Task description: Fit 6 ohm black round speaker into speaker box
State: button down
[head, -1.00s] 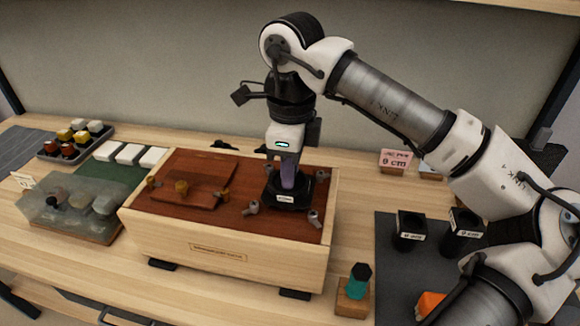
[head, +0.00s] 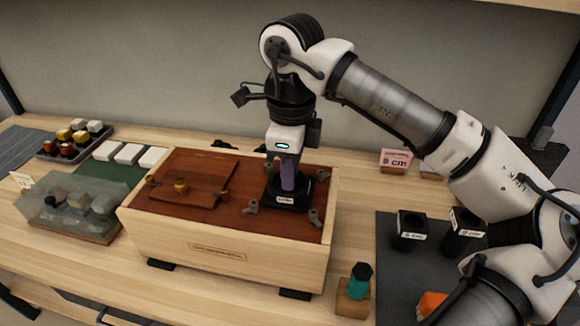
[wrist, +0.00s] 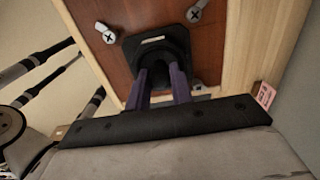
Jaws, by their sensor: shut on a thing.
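The wooden speaker box (head: 215,253) stands on the bench with a reddish-brown top panel (head: 235,215). The black speaker (head: 290,198), with a small pale label, is at the right part of this panel. My gripper (head: 288,180) points down from above, its purple fingers shut on the speaker. The wrist view shows the fingers (wrist: 158,85) on the raised middle of the black speaker (wrist: 152,45). Metal clips with screws (wrist: 196,11) lie around it. The opening under the speaker is hidden, so I cannot tell whether it is seated.
Black cups (head: 409,232) stand on a dark mat at right. A teal-handled tool (head: 358,281) stands in a wooden block in front. A clear lidded case (head: 75,207), white blocks (head: 127,154) and a tray of coloured pieces (head: 75,142) are at left. My arm spans the right side.

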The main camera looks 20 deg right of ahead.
jog(key=shift+f+b, duration=0.4)
jog(key=shift+f, duration=0.1)
jog(key=c, duration=1.1)
grip_release()
jog(key=shift+c, duration=0.2)
jog(key=shift+r, duration=0.1)
